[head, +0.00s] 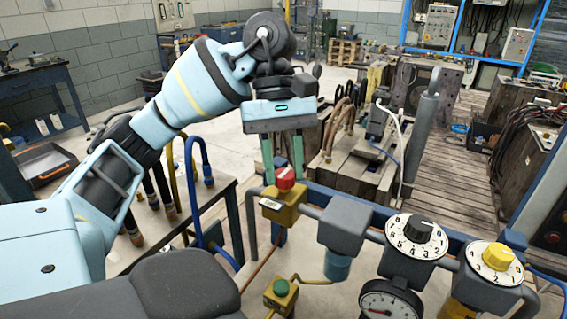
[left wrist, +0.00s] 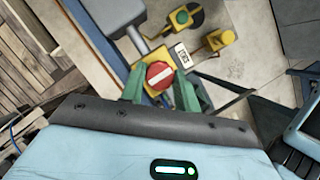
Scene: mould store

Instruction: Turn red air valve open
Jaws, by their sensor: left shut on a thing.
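The red air valve knob (head: 286,178) sits on top of a yellow valve body (head: 281,206) on the pipe run in front of me. In the left wrist view the round red knob (left wrist: 160,75) carries a white bar, slanted a little up to the right. My left gripper (head: 283,168) reaches down from above, its green fingers on either side of the knob. In the left wrist view the left gripper (left wrist: 161,88) is shut on the knob, with one finger at each side. The finger contact is partly hidden. My right gripper does not show.
Right of the valve along the pipe stand a grey block (head: 344,226), a black numbered dial (head: 417,236) and a yellow dial (head: 497,257). A pressure gauge (head: 388,304) and a green button on a yellow box (head: 280,292) are below. Blue hoses (head: 197,160) hang at left.

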